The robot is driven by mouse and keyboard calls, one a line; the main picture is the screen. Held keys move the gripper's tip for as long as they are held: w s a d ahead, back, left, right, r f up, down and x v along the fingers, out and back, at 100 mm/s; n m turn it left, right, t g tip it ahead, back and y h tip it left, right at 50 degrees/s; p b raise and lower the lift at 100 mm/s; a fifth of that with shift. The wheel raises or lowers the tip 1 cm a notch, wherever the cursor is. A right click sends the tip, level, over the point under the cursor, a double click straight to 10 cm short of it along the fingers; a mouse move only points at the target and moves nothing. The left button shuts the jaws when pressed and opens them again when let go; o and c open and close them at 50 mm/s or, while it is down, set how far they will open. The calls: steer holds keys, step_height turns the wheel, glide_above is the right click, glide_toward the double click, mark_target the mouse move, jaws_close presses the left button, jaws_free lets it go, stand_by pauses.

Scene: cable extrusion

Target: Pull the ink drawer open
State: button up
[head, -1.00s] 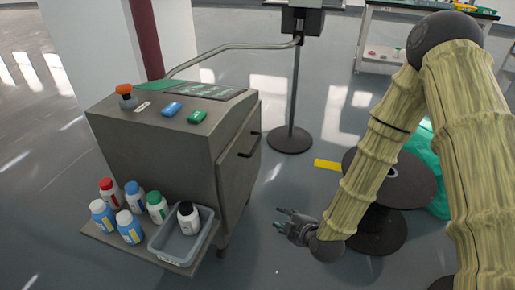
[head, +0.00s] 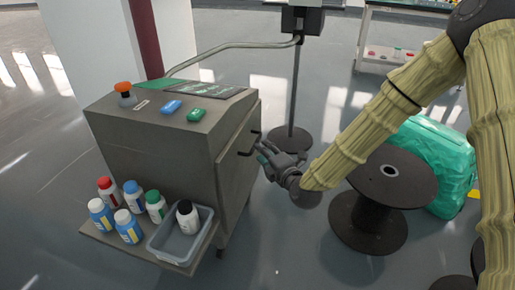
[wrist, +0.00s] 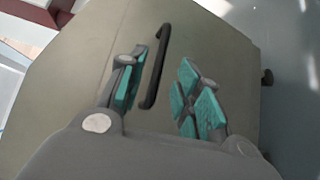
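The ink drawer is in the grey cabinet (head: 155,160), and its front panel (head: 236,175) faces right in the head view. A black bar handle (head: 249,145) stands out from that front. In the wrist view the handle (wrist: 158,66) runs up and down between my two fingers. My gripper (head: 268,152) is open with teal pads, just right of the handle in the head view. In the wrist view my gripper (wrist: 165,90) has the handle nearer its left finger, with a gap to the right finger. I cannot tell whether any finger touches the handle. The drawer appears shut.
A side shelf (head: 100,233) holds several bottles and a grey bin (head: 183,238) with a black-capped bottle (head: 187,217). A black cable spool (head: 385,185) and a teal wrapped bundle (head: 435,160) stand at right. A stand pole (head: 294,95) rises behind the handle.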

steer(key=shift+b+x, duration=0.8)
steer(key=shift+x, duration=2)
jaws_close()
